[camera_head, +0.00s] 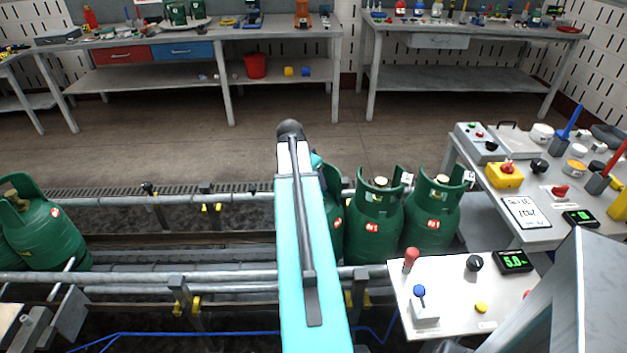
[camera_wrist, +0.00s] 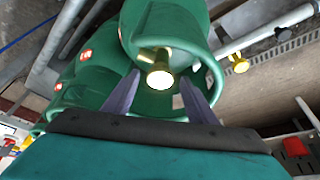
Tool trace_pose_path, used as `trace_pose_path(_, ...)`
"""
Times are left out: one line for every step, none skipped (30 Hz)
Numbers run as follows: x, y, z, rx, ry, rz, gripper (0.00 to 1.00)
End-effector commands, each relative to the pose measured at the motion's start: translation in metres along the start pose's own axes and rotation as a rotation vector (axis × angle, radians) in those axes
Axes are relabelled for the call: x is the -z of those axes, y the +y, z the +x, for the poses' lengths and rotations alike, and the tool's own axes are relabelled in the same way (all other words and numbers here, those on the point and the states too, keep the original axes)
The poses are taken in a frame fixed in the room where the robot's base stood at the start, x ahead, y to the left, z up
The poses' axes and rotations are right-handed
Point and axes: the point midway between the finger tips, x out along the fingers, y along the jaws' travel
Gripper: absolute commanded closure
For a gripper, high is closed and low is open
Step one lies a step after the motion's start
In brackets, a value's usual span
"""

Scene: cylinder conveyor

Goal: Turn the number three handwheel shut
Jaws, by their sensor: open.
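Green gas cylinders stand on the roller conveyor. In the head view, one cylinder (camera_head: 336,222) is partly hidden by my arm, and two more, a middle one (camera_head: 372,228) and a right one (camera_head: 430,225), stand beside it. The red labels are too small to read surely.
More green cylinders (camera_head: 40,232) stand at the conveyor's left. Conveyor rails (camera_head: 130,277) run across the front. A control panel (camera_head: 455,275) with buttons and a display is at right, before a cluttered table (camera_head: 545,235). Workbenches (camera_head: 225,38) line the back; the floor between is clear.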

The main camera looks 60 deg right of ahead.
Motion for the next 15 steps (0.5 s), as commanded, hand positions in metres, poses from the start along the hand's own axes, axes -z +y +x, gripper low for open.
trace_pose_path(0.000,0.000,-0.001,0.000,0.000,0.000,0.48)
trace_pose_path(0.000,0.000,-0.001,0.001,0.000,0.000,0.48)
trace_pose_path(0.000,0.000,-0.003,0.001,0.000,0.000,0.48)
trace_pose_path(0.000,0.000,-0.004,0.001,0.000,0.000,0.48)
trace_pose_path(0.000,0.000,-0.005,0.001,0.000,-0.001,0.48)
trace_pose_path(0.000,0.000,-0.007,0.001,0.000,-0.001,0.48)
trace_pose_path(0.000,0.000,-0.009,0.001,0.000,-0.001,0.48)
trace_pose_path(-0.001,0.000,-0.011,0.001,0.000,-0.001,0.48)
trace_pose_path(-0.001,0.000,-0.014,0.001,0.000,-0.001,0.48)
trace_pose_path(-0.001,-0.001,-0.017,0.002,0.000,-0.001,0.48)
trace_pose_path(-0.001,-0.001,-0.020,0.002,0.001,-0.001,0.48)
trace_pose_path(-0.001,-0.001,-0.024,0.002,0.001,-0.001,0.48)
trace_pose_path(-0.001,0.000,-0.028,0.002,0.001,-0.001,0.48)
trace_pose_path(-0.001,0.000,-0.031,0.002,0.001,-0.001,0.48)
trace_pose_path(-0.001,-0.001,-0.035,0.002,0.001,-0.001,0.48)
